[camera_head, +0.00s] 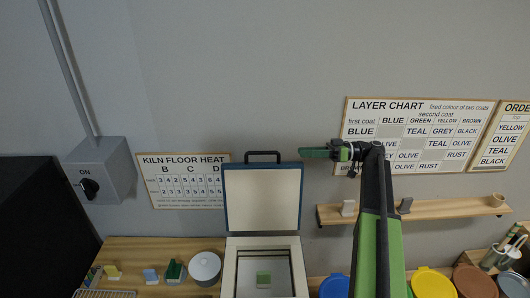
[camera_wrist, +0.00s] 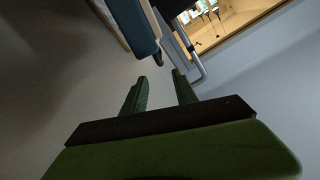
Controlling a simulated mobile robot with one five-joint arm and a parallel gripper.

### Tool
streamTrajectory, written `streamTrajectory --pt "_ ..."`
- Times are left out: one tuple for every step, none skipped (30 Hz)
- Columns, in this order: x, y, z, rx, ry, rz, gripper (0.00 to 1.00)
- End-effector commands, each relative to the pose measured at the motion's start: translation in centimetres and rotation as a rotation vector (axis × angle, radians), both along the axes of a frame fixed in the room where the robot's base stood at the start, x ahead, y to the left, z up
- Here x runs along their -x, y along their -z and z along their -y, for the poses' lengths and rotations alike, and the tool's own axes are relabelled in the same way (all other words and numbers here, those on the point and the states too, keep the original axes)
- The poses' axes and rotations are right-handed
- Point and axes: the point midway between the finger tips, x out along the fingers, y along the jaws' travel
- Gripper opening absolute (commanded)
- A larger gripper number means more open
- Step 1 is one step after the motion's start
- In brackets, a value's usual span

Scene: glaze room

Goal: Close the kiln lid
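The kiln lid (camera_head: 262,198) stands raised and upright, with a blue rim and a cream inner face. Its dark handle (camera_head: 263,154) sticks up from the top edge. The kiln body (camera_head: 231,270) is open below it, and a green block (camera_head: 263,279) sits inside. My gripper (camera_head: 303,153) is to the right of the handle, at about its height, pointing left. In the wrist view my gripper (camera_wrist: 160,75) has its two green fingers apart with nothing between them. The blue lid edge (camera_wrist: 132,22) and the handle bar (camera_wrist: 190,55) show beyond the fingertips.
A wall switch box (camera_head: 98,168) reads ON at left. Small blocks and a white round pot (camera_head: 205,267) stand on the bench left of the kiln. A shelf (camera_head: 450,209) and coloured lidded tubs, including a yellow one (camera_head: 432,283), are at right.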

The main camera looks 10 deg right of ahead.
Motion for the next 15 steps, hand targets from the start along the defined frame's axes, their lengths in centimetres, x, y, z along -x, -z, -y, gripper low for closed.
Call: streamTrajectory --pt "-0.1 0.0 -1.4 0.000 -0.002 0.000 0.34" --pt "-0.2 0.0 -2.1 0.000 -0.003 0.000 0.34" --pt "-0.4 0.0 -3.1 0.000 -0.002 0.000 0.34" --pt "-0.5 0.0 -3.9 0.000 -0.002 0.000 0.34" --pt "-0.7 0.0 -4.6 0.000 -0.003 0.000 0.34" --pt "-0.9 0.0 -5.6 0.000 -0.002 0.000 0.34" --pt "-1.0 0.0 -6.4 0.000 -0.002 0.000 0.34" --pt "-1.2 0.0 -7.1 0.000 -0.003 0.000 0.34" --pt "-1.4 0.0 -8.0 0.000 -0.002 0.000 0.34" --pt "-1.5 0.0 -8.8 0.000 -0.002 0.000 0.34" --pt "-1.7 0.0 -9.5 0.000 -0.002 0.000 0.34" --pt "-1.9 0.0 -10.3 0.000 -0.001 0.000 0.34" --pt "-2.0 0.0 -10.9 0.001 -0.001 0.000 0.34" --pt "-2.1 0.0 -11.5 0.000 -0.002 0.000 0.34" --pt "-2.3 0.0 -12.1 0.000 0.000 0.000 0.34"
